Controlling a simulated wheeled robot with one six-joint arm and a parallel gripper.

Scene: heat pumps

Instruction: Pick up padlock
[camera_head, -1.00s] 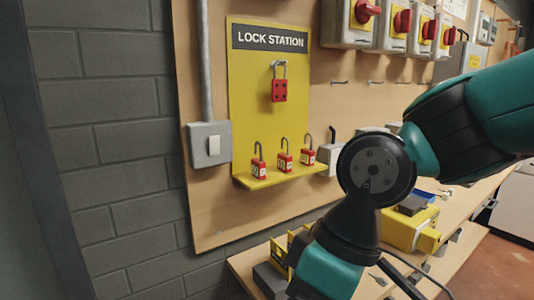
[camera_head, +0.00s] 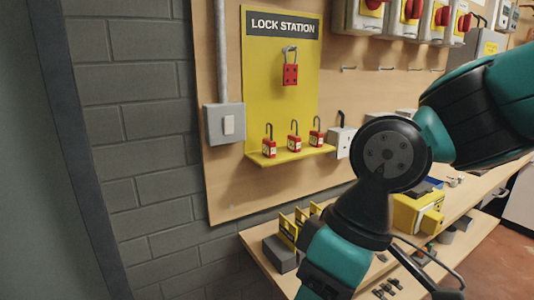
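Three small red padlocks with dark shackles and pale labels stand upright in a row on the yellow lock station ledge (camera_head: 262,161). They are the left padlock (camera_head: 269,148), the middle padlock (camera_head: 294,143) and the right padlock (camera_head: 316,138). A red lockout hasp (camera_head: 290,75) with a metal loop hangs on the yellow board (camera_head: 258,90) above them. My arm crosses the right side of the view, and its lower link runs down past the bottom edge. My gripper is not visible, and nothing of mine touches the padlocks.
A grey switch box (camera_head: 224,124) and conduit are left of the board. A grey box (camera_head: 341,143) sits right of the ledge, with red-knobbed switch boxes (camera_head: 405,22) above. The wooden bench (camera_head: 262,254) below holds a yellow case (camera_head: 418,212) and small yellow-and-black items (camera_head: 301,217).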

